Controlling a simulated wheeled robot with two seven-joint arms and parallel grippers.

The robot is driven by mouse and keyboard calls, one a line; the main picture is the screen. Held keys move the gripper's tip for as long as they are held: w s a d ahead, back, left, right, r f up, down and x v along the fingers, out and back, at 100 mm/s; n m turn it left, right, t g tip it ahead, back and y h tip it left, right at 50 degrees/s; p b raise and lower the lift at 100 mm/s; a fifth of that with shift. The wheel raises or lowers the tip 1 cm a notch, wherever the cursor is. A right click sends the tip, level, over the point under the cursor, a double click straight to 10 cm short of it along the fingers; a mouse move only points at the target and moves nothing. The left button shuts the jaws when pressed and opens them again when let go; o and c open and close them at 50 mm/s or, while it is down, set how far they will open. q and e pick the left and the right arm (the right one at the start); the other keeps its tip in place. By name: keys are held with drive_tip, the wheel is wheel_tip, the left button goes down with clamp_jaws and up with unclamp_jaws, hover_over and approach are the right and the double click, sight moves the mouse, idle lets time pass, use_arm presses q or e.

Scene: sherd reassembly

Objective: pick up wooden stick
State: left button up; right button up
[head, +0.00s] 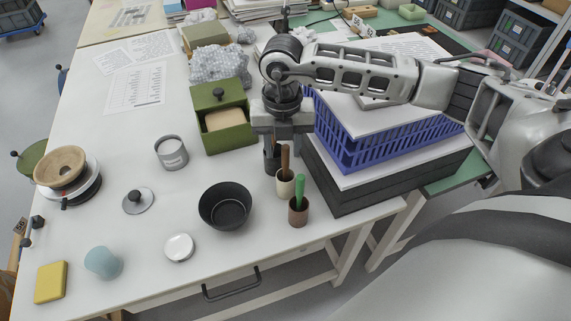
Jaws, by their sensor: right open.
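A brown wooden stick (285,159) stands upright in a small cream cup (285,185) near the right side of the white table. My right gripper (280,158) points down over the cup, with its fingers around the level of the stick's upper part. It is open, and I cannot tell whether a finger touches the stick. A green stick (300,188) stands in a brown cup (298,213) just in front of the cream cup. My left gripper is not in view.
A blue basket (378,150) on dark flat boxes stands close to the right. A green box (222,125) stands to the left of the gripper. A black bowl (226,207) and a white lid (179,248) lie in front. The table's front edge is near the cups.

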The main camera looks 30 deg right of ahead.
sight(285, 168)
drive_tip(key=f, duration=0.2)
drive_tip(key=f+p, duration=0.1)
drive_tip(key=shift+s+d+f, duration=0.2)
drive_tip(key=shift+s+f, duration=0.05)
drive_tip(key=shift+f, duration=0.65)
clamp_jaws()
wheel_tip(285, 168, up, 18)
drive_tip(key=b, duration=0.2)
